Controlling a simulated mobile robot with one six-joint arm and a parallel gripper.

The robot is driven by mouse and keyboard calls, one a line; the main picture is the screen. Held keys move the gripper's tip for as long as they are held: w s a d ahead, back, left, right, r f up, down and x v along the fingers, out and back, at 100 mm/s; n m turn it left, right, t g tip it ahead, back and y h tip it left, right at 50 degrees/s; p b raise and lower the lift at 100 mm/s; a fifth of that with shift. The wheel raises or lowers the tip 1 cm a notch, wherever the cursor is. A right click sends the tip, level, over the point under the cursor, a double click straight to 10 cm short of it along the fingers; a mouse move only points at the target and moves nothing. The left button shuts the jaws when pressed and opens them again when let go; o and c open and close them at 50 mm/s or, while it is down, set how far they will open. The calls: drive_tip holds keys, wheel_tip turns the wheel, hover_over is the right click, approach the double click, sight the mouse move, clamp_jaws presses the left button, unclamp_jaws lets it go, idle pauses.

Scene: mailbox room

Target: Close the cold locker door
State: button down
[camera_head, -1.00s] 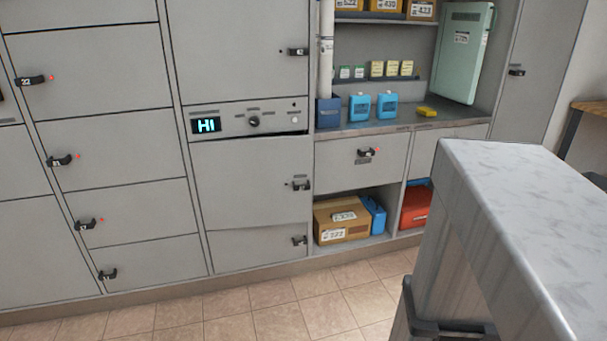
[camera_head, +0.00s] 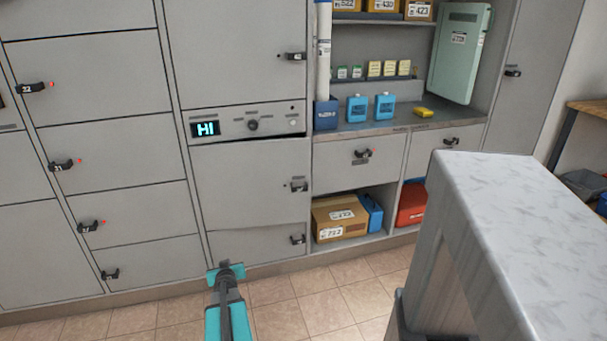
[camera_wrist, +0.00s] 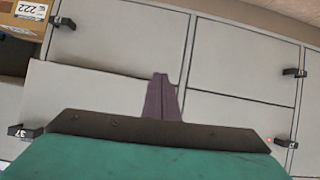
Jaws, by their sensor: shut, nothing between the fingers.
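The cold locker door (camera_head: 245,182) is the grey door below the panel with the lit "HI" display (camera_head: 206,129). It has a black handle (camera_head: 298,186) at its right side. A dark gap along its top and a slanted lower edge suggest it stands slightly ajar. In the wrist view, which is upside down, the door (camera_wrist: 95,95) shows a raised edge, with its handle (camera_wrist: 30,132) at the left. My gripper (camera_head: 226,268) is low in front of the lockers, below the door. In the wrist view its fingers (camera_wrist: 162,98) are shut and empty, overlapping the door in the picture; contact is unclear.
A smaller locker door (camera_head: 257,245) sits below. At the right is an open shelf with a cardboard box (camera_head: 338,219). A grey-white counter (camera_head: 540,220) stands at the front right. Closed lockers (camera_head: 100,90) fill the left. The tiled floor (camera_head: 300,300) between is free.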

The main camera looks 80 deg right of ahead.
sight(302, 171)
drive_tip(key=s+d+r+h+p, duration=0.1)
drive_tip(key=s+d+r+h, duration=0.1)
drive_tip(key=s+d+r, duration=0.3)
drive_tip(key=s+d+r+m+h+p, duration=0.1)
drive_tip(key=s+d+r, duration=0.4)
drive_tip(key=s+r, duration=0.6)
drive_tip(key=s+d+r+m+h+p, duration=0.1)
drive_tip(key=s+d+r, duration=0.5)
drive_tip(key=s, duration=0.7)
wheel_tip(302, 171, up, 3)
drive_tip(key=shift+s+f+h+p, duration=0.25)
drive_tip(key=shift+h+p, duration=0.25)
drive_tip(key=shift+h, duration=0.5)
drive_tip(key=shift+d, duration=0.15)
drive_tip(key=shift+b+x, duration=0.9)
drive_tip(key=shift+x, duration=6)
drive_tip(key=shift+w+r, duration=0.15)
drive_tip(key=shift+w, duration=0.05)
